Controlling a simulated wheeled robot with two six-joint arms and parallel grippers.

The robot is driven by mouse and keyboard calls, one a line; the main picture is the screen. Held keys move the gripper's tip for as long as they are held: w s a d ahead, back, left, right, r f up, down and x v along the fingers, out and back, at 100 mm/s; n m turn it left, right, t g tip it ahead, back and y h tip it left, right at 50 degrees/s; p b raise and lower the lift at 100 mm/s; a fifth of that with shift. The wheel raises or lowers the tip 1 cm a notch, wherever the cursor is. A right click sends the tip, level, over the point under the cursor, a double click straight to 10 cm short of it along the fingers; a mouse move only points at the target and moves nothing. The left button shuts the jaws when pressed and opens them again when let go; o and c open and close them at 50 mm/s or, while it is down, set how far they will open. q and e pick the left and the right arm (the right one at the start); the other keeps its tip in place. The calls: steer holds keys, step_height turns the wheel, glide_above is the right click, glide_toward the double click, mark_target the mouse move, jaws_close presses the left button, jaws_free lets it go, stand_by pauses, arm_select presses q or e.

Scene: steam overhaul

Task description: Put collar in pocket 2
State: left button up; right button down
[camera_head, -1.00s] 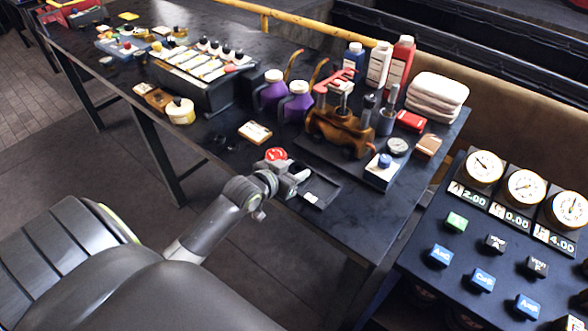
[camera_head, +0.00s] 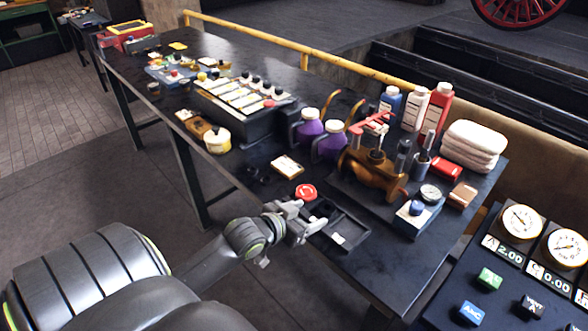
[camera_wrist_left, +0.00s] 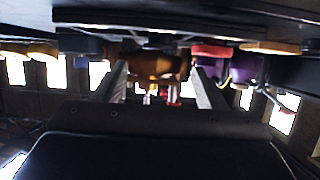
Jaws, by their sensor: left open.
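My left gripper (camera_head: 308,216) is open at the front edge of the dark table, over or beside the near-left side of a shallow black tray (camera_head: 352,243). The tray has compartments, and a small pale label shows in it; I cannot read any pocket number. In the left wrist view the two fingers (camera_wrist_left: 162,88) stand apart with nothing held between them. Small dark round parts (camera_head: 257,173) lie on the table left of a pale card; I cannot tell whether one is the collar. My right gripper is not in view.
A red round button (camera_head: 306,192) sits just behind my left gripper. A brown valve body (camera_head: 372,176) stands behind the tray, with purple jugs (camera_head: 331,143) to its left. The table's front right is clear.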

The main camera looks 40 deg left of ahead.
arm_select(q)
steer(key=v, duration=0.5)
stand_by(0.5)
steer(key=s+d+f+g+y, duration=0.1)
steer(key=s+f+g, duration=0.2)
steer(key=s, duration=0.3)
steer(key=s+d+f+n+g+y, duration=0.1)
steer(key=s+d+f+g, duration=0.2)
steer(key=s, duration=0.4)
steer(key=s+f+g+y, duration=0.1)
steer(key=s+f+g, duration=0.25)
steer(key=s, duration=0.25)
step_height(320, 180, down, 24)
steer(key=a+g, duration=0.2)
steer(key=s+d+f+h, duration=0.1)
steer(key=s+f, duration=1.4)
steer(key=f, duration=0.1)
steer(key=shift+d+g, duration=0.35)
